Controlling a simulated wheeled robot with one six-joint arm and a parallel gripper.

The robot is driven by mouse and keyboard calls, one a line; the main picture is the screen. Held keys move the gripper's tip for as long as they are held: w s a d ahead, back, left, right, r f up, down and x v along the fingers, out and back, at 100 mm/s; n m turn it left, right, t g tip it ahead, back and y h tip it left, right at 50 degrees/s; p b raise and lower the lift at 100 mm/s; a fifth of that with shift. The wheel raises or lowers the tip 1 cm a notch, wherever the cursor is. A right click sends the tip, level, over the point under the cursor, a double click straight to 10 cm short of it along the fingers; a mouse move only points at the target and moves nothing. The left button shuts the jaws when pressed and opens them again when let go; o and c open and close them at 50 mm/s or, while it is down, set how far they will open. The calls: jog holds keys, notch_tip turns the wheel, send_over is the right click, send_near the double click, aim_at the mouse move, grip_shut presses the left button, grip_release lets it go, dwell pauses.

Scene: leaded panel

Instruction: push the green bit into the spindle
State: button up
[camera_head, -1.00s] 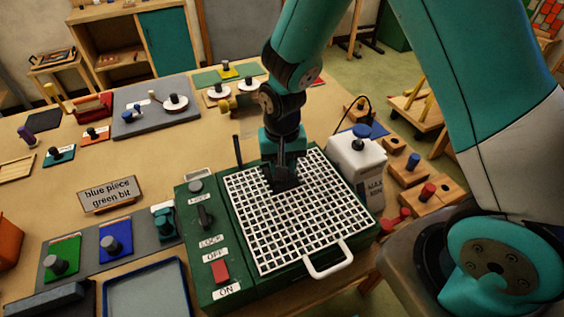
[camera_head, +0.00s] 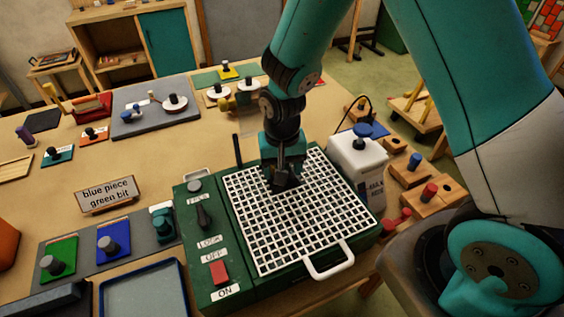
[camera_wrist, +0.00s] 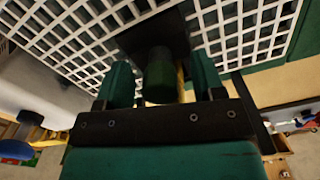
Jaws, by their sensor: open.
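My gripper (camera_head: 284,166) is low over the white grid (camera_head: 300,239) on the green machine (camera_head: 200,270). In the wrist view my gripper (camera_wrist: 162,84) is open, with one finger on each side of a dark green cylinder (camera_wrist: 160,77), which looks like the green bit. The cylinder meets a black block (camera_wrist: 134,42) at the grid. I cannot tell how far it sits in, and no separate spindle can be made out. In the head view my gripper hides the cylinder.
The machine has a red switch (camera_head: 219,273), a black lever (camera_head: 204,217) and a white handle (camera_head: 329,263). A white canister (camera_head: 357,165) stands close to the right of the grid. A sign (camera_head: 106,194) reads "blue piece green bit". Knobbed green and blue plates (camera_head: 113,240) lie left.

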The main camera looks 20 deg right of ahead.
notch_tip(320, 180, up, 18)
jog(key=b, duration=0.2)
jog(key=shift+f+b, duration=0.25)
jog(key=shift+b, duration=0.15)
jog(key=s+a+n+y+b, duration=0.1)
jog(key=s+a+n+y, duration=0.1)
jog(key=s+n, duration=0.3)
jog(key=s+a+n+y+b, duration=0.2)
jog(key=s+n, duration=0.3)
jog(key=s, duration=0.8)
jog(key=shift+s+a+f, duration=0.25)
jog(key=shift+a+f, duration=0.05)
